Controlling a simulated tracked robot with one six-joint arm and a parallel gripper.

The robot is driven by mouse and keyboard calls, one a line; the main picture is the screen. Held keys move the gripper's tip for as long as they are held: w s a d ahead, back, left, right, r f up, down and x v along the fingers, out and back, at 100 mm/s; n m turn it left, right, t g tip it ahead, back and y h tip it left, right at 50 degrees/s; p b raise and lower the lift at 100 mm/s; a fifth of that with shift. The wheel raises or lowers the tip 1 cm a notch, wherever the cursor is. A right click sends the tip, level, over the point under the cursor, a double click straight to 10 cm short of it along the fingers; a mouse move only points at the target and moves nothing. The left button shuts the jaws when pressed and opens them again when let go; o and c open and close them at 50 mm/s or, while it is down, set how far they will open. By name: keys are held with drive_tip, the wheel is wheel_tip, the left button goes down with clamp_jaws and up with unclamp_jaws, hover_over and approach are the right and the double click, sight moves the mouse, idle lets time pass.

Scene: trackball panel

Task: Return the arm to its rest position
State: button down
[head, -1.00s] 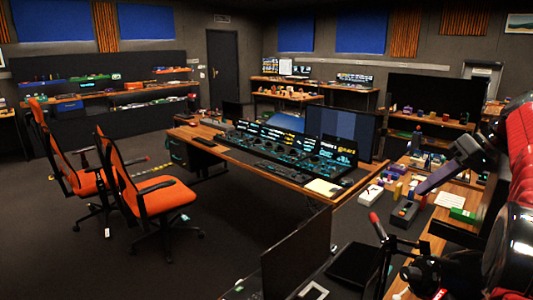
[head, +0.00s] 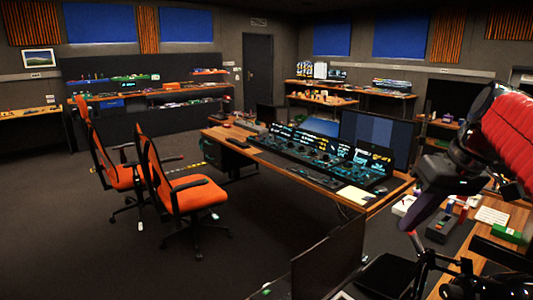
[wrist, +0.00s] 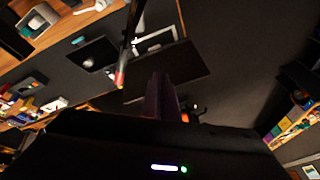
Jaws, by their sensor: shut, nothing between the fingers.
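My gripper (head: 414,226) is at the right of the head view, at the end of my red-sleeved arm, with its dark purple fingers pointing down and left. The fingers are together and hold nothing. In the wrist view the shut fingers (wrist: 160,92) stand up from the dark gripper body at the middle. The arm is bent and held out over the right-hand bench, and the fingers look clear of the things on it. A thin dark rod with a red-orange tip (wrist: 120,76) is close to the left of the fingers in the wrist view.
The console desk (head: 279,163) with lit panels and a monitor (head: 376,138) stands at the middle. Orange chairs (head: 187,197) are to its left. A dark screen (head: 328,258) is in front. A grey box (head: 442,228) and a green box (head: 507,233) lie on the right bench. Open floor (head: 75,235) is at left.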

drive_tip(key=s+a+f+n+t+h, duration=0.1)
drive_tip(key=s+a+f+h, duration=0.1)
drive_tip(key=s+a+f, duration=0.4)
drive_tip(key=s+a+f+t+h, duration=0.1)
drive_tip(key=s+a+f, duration=0.25)
drive_tip(key=s, duration=0.45)
drive_tip(key=s+a+f+m, duration=0.1)
drive_tip(key=a+f+m, duration=0.1)
drive_tip(key=a+f, duration=0.2)
wheel_tip(320, 180, down, 3)
drive_tip(key=shift+s+r+m, duration=0.15)
drive_tip(key=shift+s+m, duration=0.2)
drive_tip(key=shift+m, duration=0.05)
drive_tip(key=shift+a, duration=0.1)
